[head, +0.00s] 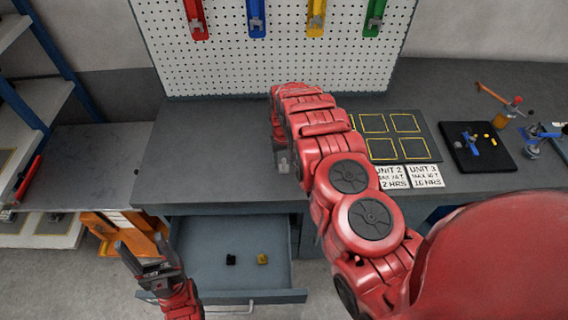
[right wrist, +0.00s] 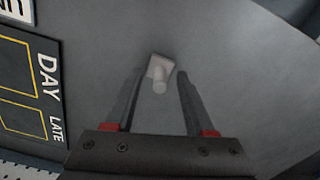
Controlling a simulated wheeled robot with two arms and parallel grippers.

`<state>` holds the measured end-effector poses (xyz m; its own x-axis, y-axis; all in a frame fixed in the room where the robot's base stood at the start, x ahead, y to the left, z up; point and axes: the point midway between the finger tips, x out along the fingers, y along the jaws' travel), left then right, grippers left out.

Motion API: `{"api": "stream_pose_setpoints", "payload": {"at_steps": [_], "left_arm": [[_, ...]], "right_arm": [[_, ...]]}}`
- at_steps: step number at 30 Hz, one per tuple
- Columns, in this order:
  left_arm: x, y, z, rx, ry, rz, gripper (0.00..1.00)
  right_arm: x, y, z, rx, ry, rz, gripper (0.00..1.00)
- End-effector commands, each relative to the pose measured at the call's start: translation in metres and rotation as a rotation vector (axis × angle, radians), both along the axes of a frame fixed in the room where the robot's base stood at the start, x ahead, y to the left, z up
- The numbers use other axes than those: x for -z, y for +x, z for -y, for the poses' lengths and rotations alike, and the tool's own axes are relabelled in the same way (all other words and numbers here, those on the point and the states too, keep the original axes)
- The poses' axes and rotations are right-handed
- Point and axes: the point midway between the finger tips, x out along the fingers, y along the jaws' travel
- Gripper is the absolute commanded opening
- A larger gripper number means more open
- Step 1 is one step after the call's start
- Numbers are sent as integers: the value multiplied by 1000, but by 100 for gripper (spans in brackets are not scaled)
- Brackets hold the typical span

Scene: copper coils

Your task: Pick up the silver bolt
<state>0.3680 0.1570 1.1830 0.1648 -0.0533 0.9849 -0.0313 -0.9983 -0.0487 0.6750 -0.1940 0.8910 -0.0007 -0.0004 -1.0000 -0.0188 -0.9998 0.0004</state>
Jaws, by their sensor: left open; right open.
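The silver bolt (right wrist: 158,74) shows in the right wrist view as a pale grey piece with a squarish head and a short round shank, on the grey worktop. It appears between the fingertips of my right gripper (right wrist: 161,78), which is open with a finger to either side and nothing gripped. I cannot tell how far above the bolt the fingers are. In the head view my right gripper (head: 283,162) is over the worktop, mostly behind my own arm, and I cannot make out the bolt there. My left gripper (head: 152,254) is open and empty, low beside the drawer.
An open drawer (head: 205,280) holds a black piece (head: 231,259) and a yellow piece (head: 262,258). A yellow-outlined board (head: 405,121) and label cards (head: 425,176) lie right of my arm. A black tray (head: 500,160) is farther right. The worktop's left part (head: 200,150) is clear.

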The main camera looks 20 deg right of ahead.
Motion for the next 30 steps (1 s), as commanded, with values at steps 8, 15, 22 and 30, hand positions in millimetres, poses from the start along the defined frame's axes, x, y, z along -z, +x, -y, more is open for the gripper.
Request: {"api": "stream_pose_setpoints", "payload": {"at_steps": [8, 15, 22, 30], "left_arm": [[-3, 0, 0, 0, 0, 0, 67], [-3, 0, 0, 0, 0, 0, 67], [-3, 0, 0, 0, 0, 0, 67], [-3, 0, 0, 0, 0, 0, 67]], "right_arm": [[7, 0, 0, -1, 0, 2, 54], [7, 0, 0, 0, 0, 1, 34], [7, 0, 0, 0, 0, 1, 0], [7, 0, 0, 0, 0, 1, 0]]}}
